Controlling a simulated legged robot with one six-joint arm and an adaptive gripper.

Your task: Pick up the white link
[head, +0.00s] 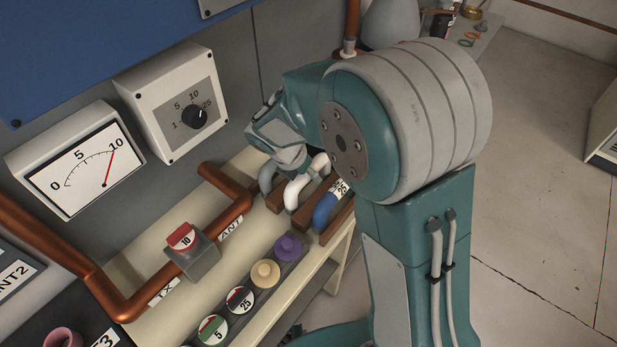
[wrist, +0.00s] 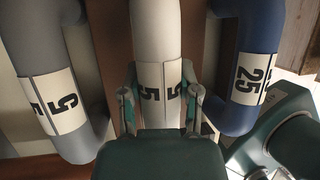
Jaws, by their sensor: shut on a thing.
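The white link (wrist: 157,35) is a curved white tube with a label reading 5, in the middle of the wrist view. In the head view the white link (head: 294,190) shows between a grey link (head: 266,178) and a blue link (head: 322,213). My gripper (wrist: 163,97) has a finger on each side of the white link at its label and is shut on it. The link still appears in its place on the brown wooden rack (head: 275,200); I cannot tell whether it is lifted. In the head view my arm hides part of my gripper and the rack.
The grey link (wrist: 42,60), labelled 5, stands close on the left, and the blue link (wrist: 244,50), labelled 25, close on the right. A copper pipe (head: 130,305) and several round plugs, including a purple one (head: 288,247), occupy the bench. Meter boxes hang behind.

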